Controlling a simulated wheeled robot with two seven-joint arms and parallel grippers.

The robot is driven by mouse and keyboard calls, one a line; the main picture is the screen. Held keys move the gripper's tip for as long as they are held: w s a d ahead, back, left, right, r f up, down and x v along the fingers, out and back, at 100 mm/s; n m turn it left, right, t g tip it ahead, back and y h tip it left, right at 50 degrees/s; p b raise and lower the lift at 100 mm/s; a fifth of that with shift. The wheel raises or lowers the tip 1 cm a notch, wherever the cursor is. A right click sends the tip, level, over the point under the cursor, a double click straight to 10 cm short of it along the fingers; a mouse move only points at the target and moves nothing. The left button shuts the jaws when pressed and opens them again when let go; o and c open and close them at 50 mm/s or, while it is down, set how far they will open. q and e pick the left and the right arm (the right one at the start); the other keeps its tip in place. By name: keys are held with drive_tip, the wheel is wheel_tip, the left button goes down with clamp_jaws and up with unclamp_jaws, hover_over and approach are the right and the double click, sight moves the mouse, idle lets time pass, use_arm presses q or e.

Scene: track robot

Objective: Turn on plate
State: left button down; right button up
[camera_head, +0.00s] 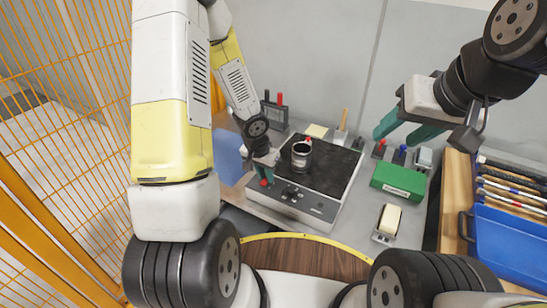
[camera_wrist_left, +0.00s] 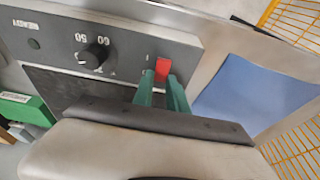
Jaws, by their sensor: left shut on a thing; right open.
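The plate (camera_head: 325,172) is a flat grey device with a black top, standing on the bench in the head view. Its front panel (camera_head: 300,203) carries a black knob, which shows in the left wrist view (camera_wrist_left: 94,55), and a red switch (camera_wrist_left: 163,70) near the panel's end. A dark metal cup (camera_head: 301,157) stands on the black top. My left gripper (camera_wrist_left: 161,84) is at the panel with its teal fingers closed around the red switch; the fingers partly hide it. My right gripper (camera_head: 407,126) is open and empty, raised above the bench to the right of the plate.
A green box (camera_head: 398,180) and a small tray with a pale block (camera_head: 388,221) lie right of the plate. A blue bin (camera_head: 510,240) is at far right. An orange fence (camera_head: 60,130) is at left.

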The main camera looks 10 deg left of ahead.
sight(262, 184)
idle(0.3)
use_arm(q)
drive_tip(key=c, duration=1.3)
unclamp_jaws()
drive_tip(key=shift+r, duration=0.15)
drive_tip(key=shift+v, duration=3.85)
drive_tip(key=shift+s, duration=0.15)
